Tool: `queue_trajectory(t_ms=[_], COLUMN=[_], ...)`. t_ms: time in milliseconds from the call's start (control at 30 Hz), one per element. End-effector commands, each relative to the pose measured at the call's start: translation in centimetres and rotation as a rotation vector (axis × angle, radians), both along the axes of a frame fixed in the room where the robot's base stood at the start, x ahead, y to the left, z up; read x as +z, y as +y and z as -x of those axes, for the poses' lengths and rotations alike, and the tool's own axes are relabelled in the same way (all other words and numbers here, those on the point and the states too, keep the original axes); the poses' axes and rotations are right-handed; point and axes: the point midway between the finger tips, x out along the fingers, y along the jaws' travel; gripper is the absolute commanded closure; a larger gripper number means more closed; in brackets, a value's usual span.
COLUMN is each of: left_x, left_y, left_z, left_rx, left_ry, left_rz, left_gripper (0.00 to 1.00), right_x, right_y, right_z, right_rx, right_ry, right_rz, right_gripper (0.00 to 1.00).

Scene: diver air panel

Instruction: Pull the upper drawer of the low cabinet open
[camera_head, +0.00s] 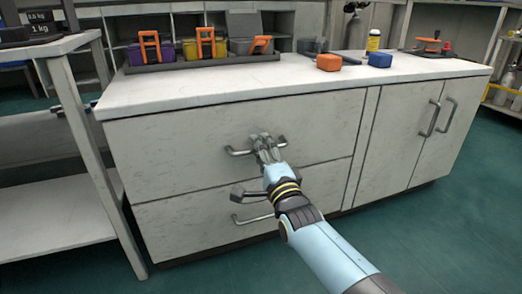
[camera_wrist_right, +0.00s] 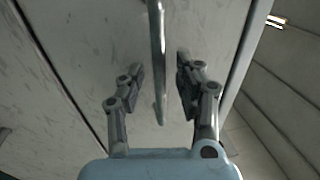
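The low cabinet (camera_head: 330,82) has a pale upper drawer (camera_head: 170,140) whose front looks flush and shut. A grey bar handle (camera_head: 236,152) sits on the upper drawer. In the right wrist view my right gripper (camera_wrist_right: 159,72) is open, with one finger on each side of the handle (camera_wrist_right: 158,60). Gaps show between the handle and both fingers. My left gripper is not in view.
Cabinet doors (camera_head: 438,130) with two handles are to the right. A table (camera_head: 50,46) stands close at left. Green floor (camera_head: 430,240) is clear in front.

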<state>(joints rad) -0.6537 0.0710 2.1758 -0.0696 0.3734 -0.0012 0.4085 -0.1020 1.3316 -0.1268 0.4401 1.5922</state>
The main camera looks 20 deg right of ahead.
Motion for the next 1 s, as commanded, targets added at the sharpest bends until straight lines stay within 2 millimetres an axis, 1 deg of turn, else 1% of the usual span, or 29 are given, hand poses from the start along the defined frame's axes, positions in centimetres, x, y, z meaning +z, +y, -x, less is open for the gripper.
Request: queue_trajectory(t_ms=[33,200,267,933,967,1000], left_x=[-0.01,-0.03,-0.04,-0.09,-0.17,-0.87], left_y=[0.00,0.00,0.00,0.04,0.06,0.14], left_z=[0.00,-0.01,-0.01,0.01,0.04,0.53], left_rx=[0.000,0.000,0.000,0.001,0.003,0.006], left_ry=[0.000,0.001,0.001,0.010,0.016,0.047], left_rz=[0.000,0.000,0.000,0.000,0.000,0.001], left_gripper=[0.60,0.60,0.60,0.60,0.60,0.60], right_x=[-0.01,-0.03,-0.03,-0.09,-0.08,-0.06], right_y=[0.00,0.00,0.00,-0.01,-0.01,-0.02], right_z=[0.01,0.03,0.03,0.31,0.40,0.56], right_rx=[0.000,0.000,0.000,0.000,0.000,0.000], right_ry=[0.000,0.000,0.000,0.002,0.003,0.003], right_rz=[0.000,0.000,0.000,0.000,0.000,0.000], right_gripper=[0.71,0.93,1.00,1.00,1.00,1.00])
